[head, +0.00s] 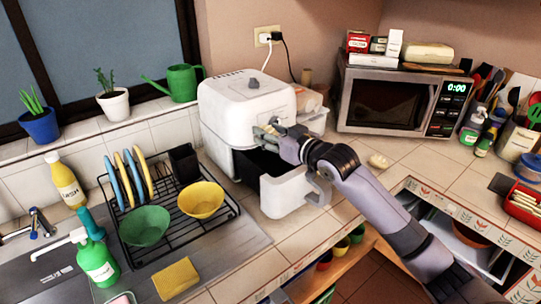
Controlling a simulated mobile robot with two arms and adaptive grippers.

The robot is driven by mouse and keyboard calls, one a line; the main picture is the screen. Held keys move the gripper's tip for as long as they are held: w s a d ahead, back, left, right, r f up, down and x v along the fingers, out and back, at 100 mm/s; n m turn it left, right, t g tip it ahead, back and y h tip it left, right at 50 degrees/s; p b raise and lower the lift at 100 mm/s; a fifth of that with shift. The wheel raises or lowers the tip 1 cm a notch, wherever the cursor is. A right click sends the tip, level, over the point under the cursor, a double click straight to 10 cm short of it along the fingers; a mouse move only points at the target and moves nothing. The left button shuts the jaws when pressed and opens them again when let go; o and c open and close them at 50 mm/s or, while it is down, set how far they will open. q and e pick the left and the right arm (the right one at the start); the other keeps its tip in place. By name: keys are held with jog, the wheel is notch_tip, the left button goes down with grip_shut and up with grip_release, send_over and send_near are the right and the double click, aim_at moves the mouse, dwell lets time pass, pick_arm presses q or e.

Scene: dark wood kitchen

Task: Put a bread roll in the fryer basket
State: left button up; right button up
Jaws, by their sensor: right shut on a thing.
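The white fryer (245,88) stands on the counter against the back wall. Its basket (283,200) is pulled out at the front, with the handle (319,188) toward the right and a dark inside. My right gripper (274,132) is over the basket's back part, close to the fryer's front. It is shut on a pale bread roll (264,130), mostly hidden by the fingers. Another pale bread roll (378,161) lies on the counter to the right of my arm. My left gripper is out of view.
A microwave (390,102) with packages on top stands at the back right. A clear container (315,121) is right behind my gripper, beside the fryer. A dish rack (168,232) with bowls and plates is left of the basket. An open drawer (470,247) lies right of my forearm.

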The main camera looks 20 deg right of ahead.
notch_tip(320, 180, down, 3)
jog(key=shift+f, duration=0.15)
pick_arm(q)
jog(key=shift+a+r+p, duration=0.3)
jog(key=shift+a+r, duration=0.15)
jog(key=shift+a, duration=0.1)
pick_arm(e)
notch_tip(320, 180, down, 4)
jog(key=shift+f, duration=0.1)
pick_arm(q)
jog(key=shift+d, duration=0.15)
pick_arm(e)
jog(key=shift+f, duration=0.6)
jog(key=o, duration=1.1)
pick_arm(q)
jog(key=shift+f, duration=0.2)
